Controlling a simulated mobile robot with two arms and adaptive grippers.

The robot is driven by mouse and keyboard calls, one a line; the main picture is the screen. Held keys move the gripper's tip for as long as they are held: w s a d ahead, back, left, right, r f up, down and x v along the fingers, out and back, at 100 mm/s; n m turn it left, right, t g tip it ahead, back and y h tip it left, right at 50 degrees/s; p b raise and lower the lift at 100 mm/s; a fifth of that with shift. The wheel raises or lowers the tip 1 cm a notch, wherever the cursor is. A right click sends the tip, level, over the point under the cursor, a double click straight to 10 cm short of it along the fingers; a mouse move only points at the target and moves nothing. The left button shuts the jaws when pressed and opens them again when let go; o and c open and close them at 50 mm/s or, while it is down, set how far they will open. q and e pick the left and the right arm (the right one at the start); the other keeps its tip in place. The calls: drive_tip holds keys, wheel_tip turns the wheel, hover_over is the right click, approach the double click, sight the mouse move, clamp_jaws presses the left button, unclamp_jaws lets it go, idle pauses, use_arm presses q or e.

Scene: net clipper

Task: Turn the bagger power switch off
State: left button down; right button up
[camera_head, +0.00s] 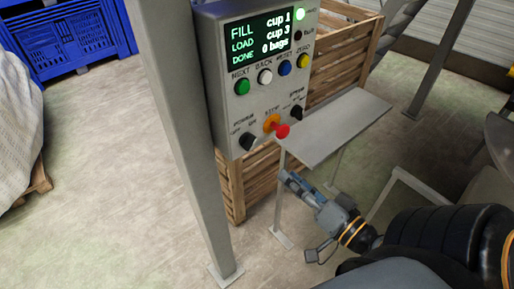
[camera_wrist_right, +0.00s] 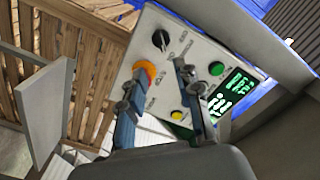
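The bagger control panel (camera_head: 262,80) is a grey box on a post in the head view, with its display lit. The power switch (camera_head: 248,141) is a black knob at its lower left, marked off and on. I cannot tell which mark it points to. In the right wrist view the power switch (camera_wrist_right: 160,39) lies beyond the fingertips, apart from them. My right gripper (camera_head: 291,180) is below and right of the panel. The right wrist view shows the same gripper (camera_wrist_right: 158,76) open and empty, its fingers apart in front of the panel. My left gripper is out of view.
A red stop button (camera_head: 281,131) sticks out beside the power switch, with another black knob (camera_head: 297,112) to its right. A grey shelf (camera_head: 335,125) juts out right of the panel. A wooden crate (camera_head: 236,186) stands behind. Open floor lies left of the post (camera_head: 187,140).

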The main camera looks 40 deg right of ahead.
sight(252, 145)
drive_tip(key=w+p, duration=0.2)
drive_tip(key=w, duration=0.1)
drive_tip(key=w+p, duration=0.1)
drive_tip(key=w, duration=0.3)
drive_tip(key=w+p, duration=0.2)
drive_tip(key=w, duration=0.2)
drive_tip(key=shift+a+r+p, duration=0.25)
drive_tip(key=shift+a+p, duration=0.05)
drive_tip(key=shift+a, duration=0.1)
drive_tip(key=shift+w+a+f, duration=0.1)
drive_tip(key=shift+w+f, duration=0.1)
drive_tip(key=shift+w, duration=0.5)
clamp_jaws()
